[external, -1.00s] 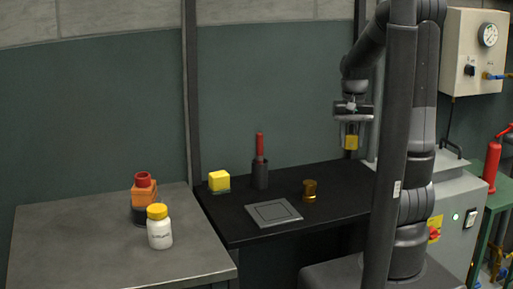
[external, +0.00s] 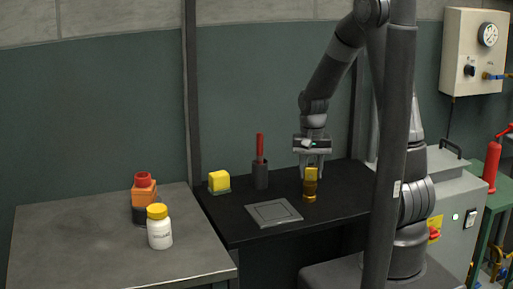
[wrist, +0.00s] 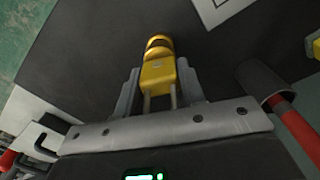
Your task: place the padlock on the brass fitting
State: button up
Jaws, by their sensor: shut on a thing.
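My gripper (external: 312,172) is above the black table, shut on the yellow padlock (external: 311,174). In the wrist view the padlock (wrist: 158,73) sits between the two grey fingers, with its shackle toward the gripper's palm. The brass fitting (external: 310,190) stands upright on the table directly below the padlock in the external view. In the wrist view the fitting (wrist: 158,42) shows just beyond the padlock's far end. I cannot tell whether the two touch.
A grey square plate (external: 273,213) lies left of the fitting. A dark cup (external: 260,177) with a red-handled tool stands behind it, near a yellow block (external: 219,181). A white bottle (external: 159,230) and an orange bottle (external: 144,193) stand on the left table.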

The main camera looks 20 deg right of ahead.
jog(key=shift+f, duration=0.2)
jog(key=shift+f, duration=0.15)
jog(key=o, duration=1.1)
jog(key=shift+c, duration=0.2)
